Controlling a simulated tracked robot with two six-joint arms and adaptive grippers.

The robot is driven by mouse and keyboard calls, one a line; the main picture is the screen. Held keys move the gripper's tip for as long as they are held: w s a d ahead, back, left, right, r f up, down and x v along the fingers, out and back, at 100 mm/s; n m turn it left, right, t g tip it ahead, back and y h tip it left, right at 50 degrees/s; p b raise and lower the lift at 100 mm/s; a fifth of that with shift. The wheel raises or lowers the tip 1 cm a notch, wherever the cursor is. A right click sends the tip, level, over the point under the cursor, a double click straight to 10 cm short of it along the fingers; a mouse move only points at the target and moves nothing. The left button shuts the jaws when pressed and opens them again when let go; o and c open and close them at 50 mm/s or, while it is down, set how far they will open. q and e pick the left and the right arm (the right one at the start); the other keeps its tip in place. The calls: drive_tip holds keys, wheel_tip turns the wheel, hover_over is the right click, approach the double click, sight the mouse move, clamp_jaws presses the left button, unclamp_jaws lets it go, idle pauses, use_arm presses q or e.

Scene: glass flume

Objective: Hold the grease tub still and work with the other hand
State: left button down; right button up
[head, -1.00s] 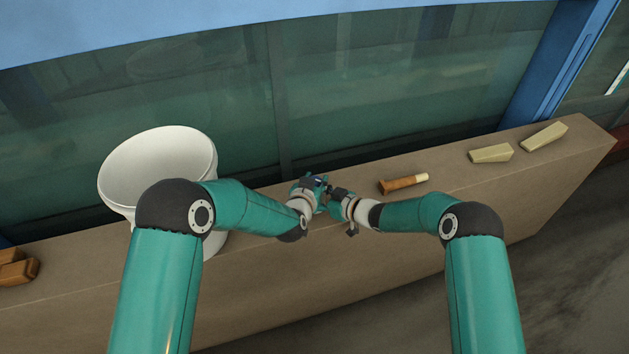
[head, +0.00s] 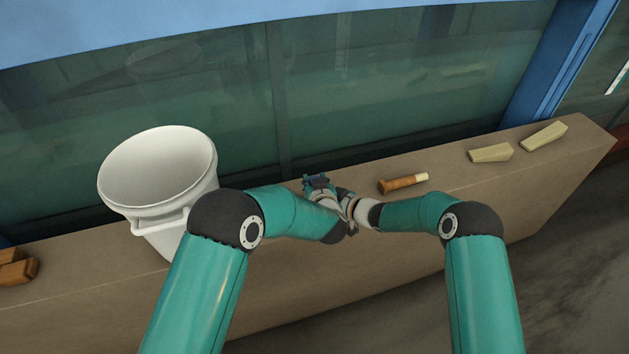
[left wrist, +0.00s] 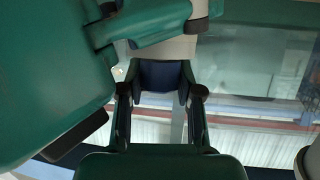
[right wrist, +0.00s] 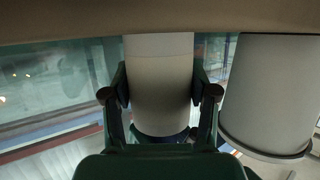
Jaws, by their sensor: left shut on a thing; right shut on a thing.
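The grease tub is a pale grey-white cylinder (right wrist: 160,75) in the right wrist view, between the fingers of my right gripper (right wrist: 160,90), which is shut on its side. A dark blue lid (left wrist: 160,76) sits between the fingers of my left gripper (left wrist: 160,92), shut on it. In the left wrist view, the pale tub (left wrist: 165,47) shows directly against the lid. A strip of dark blue also shows at the tub's end in the right wrist view. In the head view, my left gripper (head: 318,184) and right gripper (head: 345,203) meet above the ledge and mostly hide the tub.
A large white bucket (head: 160,175) stands on the ledge (head: 450,200) at left. Brown blocks (head: 17,270) are at far left. Glass rises behind.

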use_arm(q)
drive_tip(key=c, duration=0.7)
unclamp_jaws()
wheel_tip(320, 180, up, 10)
